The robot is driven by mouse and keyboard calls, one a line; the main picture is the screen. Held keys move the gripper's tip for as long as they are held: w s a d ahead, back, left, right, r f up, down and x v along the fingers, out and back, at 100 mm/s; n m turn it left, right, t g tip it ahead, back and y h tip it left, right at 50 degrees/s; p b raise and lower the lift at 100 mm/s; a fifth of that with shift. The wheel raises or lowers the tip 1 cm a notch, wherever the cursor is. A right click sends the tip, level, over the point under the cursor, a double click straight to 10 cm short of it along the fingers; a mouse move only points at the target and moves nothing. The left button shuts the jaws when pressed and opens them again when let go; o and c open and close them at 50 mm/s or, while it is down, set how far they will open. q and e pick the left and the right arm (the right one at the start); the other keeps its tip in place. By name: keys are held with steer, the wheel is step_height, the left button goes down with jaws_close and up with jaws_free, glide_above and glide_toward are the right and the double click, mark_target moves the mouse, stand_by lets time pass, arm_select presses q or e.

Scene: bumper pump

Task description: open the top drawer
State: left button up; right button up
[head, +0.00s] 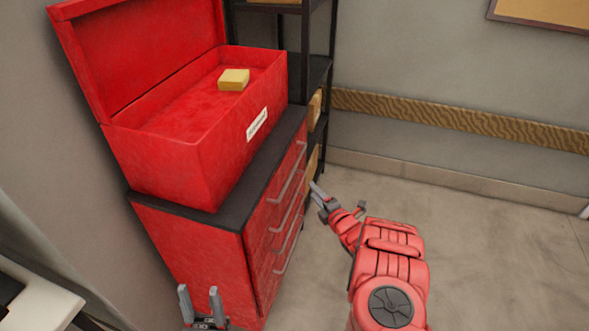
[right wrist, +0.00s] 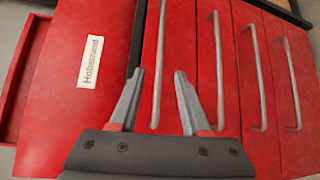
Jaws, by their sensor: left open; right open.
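The top drawer (head: 272,190) of the red cabinet (head: 190,250) looks shut, flush with the drawers below it. Its grey bar handle (head: 289,174) also shows in the right wrist view (right wrist: 161,40), running up the picture. My right gripper (head: 337,198) is open and empty in front of the drawer fronts, apart from the handles in the head view. In the right wrist view its fingers (right wrist: 158,76) point at the cabinet, with the top handle lined up between them. My left gripper (head: 200,302) is open and empty at the bottom, near the cabinet's near end.
An open red box (head: 165,165) with a white label stands on the cabinet's dark top (head: 228,213), a yellow block (head: 233,79) inside. A black shelf rack (head: 318,70) stands behind. The floor (head: 480,240) to the right is clear. A white surface (head: 35,300) is at lower left.

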steer(key=b, duration=1.2)
glide_toward(294, 168)
steer(key=f+x, duration=0.1)
steer(key=x, duration=0.4)
steer(key=b+x, duration=0.2)
steer(key=b, duration=0.1)
steer(key=b+x, duration=0.2)
steer(key=shift+f, duration=0.3)
steer(key=shift+w+a+r+b, duration=0.2)
steer(key=shift+w+b, duration=0.25)
steer(key=shift+b, duration=0.3)
steer(key=shift+w+r, duration=0.1)
steer(key=shift+r, duration=0.05)
steer(key=shift+c, duration=0.2)
jaws_close()
